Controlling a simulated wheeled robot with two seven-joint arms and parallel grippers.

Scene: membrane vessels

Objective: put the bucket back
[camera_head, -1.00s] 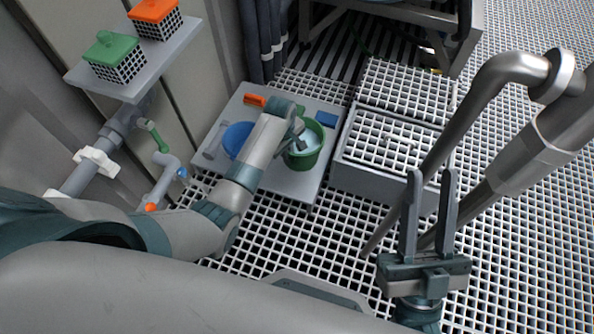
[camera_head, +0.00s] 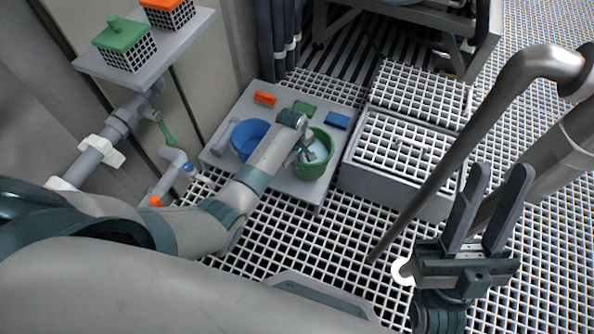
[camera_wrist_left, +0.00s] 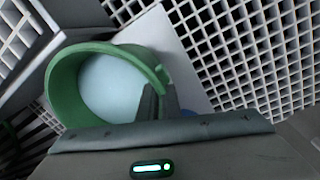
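A green bucket (camera_head: 315,160) with pale blue contents stands on a grey board in the head view. A blue bucket (camera_head: 240,140) is left of it, partly behind my left arm. The fingertips are partly hidden. My right gripper (camera_head: 500,182) is open and empty over the grating at right.
The grey board (camera_head: 228,160) also bears an orange brush-like item (camera_head: 264,98), a green block (camera_head: 304,107) and a blue block (camera_head: 339,120). A grate-topped box (camera_head: 395,180) stands right of it. A wall shelf (camera_head: 180,50) holds green-topped and orange-topped baskets. A bent pipe (camera_head: 465,130) rises at right.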

